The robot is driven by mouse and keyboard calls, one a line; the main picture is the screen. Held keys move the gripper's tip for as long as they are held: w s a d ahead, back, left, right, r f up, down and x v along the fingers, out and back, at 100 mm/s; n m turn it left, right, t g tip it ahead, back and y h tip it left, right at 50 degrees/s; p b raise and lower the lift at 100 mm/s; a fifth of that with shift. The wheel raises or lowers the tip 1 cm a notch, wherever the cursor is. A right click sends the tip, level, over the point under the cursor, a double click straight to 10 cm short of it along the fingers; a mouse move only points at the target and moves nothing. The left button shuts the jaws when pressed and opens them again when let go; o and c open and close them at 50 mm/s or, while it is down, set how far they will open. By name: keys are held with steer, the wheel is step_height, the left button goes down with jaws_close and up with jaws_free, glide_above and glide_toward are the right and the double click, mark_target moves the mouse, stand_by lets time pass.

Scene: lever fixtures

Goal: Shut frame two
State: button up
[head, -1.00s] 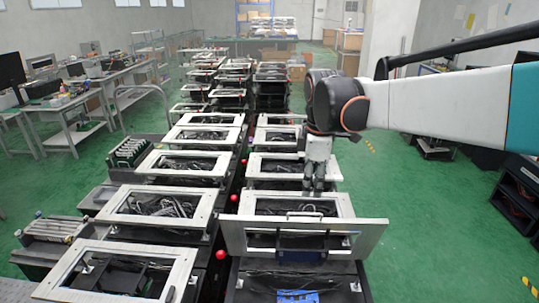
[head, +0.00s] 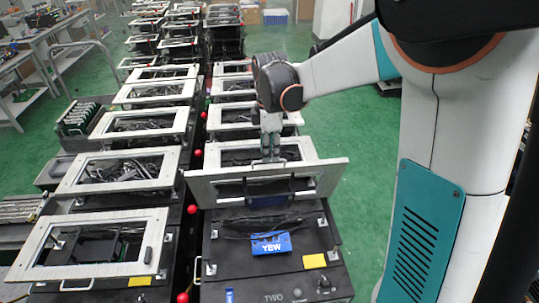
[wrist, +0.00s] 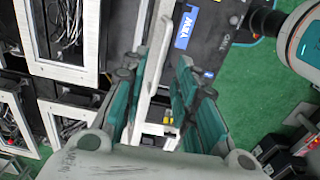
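My gripper (head: 270,153) points down at that upper edge, near the handle. In the wrist view the frame (wrist: 153,75) is seen nearly edge-on and passes between the fingers of my gripper (wrist: 160,105). The fingers stand apart, with a clear gap on the right side. Whether the left finger touches the frame cannot be told.
Similar boxes with flat-lying frames (head: 88,267) stand in a row at the left, and more stand behind frame two. Red knobs (head: 192,209) line the narrow gap between rows. Green floor (head: 362,190) lies open to the right.

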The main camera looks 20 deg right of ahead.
steer(key=shift+f, duration=1.25)
jaws_close()
